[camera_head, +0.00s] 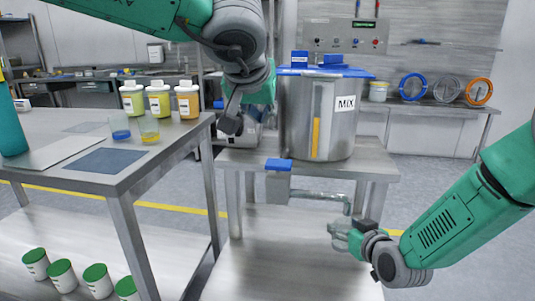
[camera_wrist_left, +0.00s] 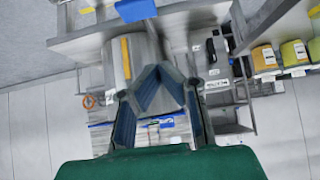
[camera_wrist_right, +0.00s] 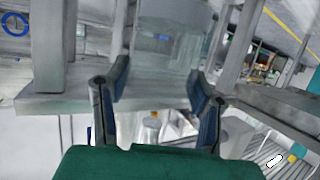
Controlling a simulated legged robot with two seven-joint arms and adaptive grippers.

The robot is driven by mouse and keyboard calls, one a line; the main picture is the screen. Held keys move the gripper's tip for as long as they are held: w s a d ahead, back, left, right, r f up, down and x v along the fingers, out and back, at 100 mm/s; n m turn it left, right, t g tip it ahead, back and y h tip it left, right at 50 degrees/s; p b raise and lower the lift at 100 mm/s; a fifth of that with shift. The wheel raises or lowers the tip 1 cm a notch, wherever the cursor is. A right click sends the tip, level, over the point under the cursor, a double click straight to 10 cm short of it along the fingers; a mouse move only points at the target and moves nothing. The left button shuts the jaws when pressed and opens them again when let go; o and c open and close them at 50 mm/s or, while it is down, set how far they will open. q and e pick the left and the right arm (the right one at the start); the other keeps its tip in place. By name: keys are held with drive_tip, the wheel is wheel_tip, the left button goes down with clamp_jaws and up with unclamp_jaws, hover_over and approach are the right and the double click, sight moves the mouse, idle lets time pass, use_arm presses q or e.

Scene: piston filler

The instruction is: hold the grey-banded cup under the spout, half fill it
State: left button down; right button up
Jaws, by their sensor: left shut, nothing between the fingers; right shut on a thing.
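The spout (camera_head: 325,196) is a metal pipe running right from the filler's block under the tank and bending down at its end. My right gripper (camera_head: 352,236) is just below the spout's end. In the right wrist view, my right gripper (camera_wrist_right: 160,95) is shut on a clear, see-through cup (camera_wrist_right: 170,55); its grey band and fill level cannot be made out. In the head view the cup is mostly hidden by the fingers. My left gripper (camera_head: 232,122), shut and empty, hangs before the tank's left side, above the blue-topped block (camera_head: 278,165).
The steel tank (camera_head: 300,120) marked MIX stands on a steel bench (camera_head: 375,165). The left table (camera_head: 60,125) holds a blue-banded cup (camera_head: 120,128), a yellow-banded cup (camera_head: 149,130) and several bottles. Green-lidded jars (camera_head: 62,275) stand on its lower shelf.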

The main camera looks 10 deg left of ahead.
idle(0.3)
use_arm(q)
hover_over(267, 162)
wheel_tip(267, 162, down, 7)
drive_tip(key=shift+r, duration=0.15)
drive_tip(key=f, duration=0.2)
drive_tip(key=shift+w+f, duration=0.25)
drive_tip(key=shift+f, duration=0.9)
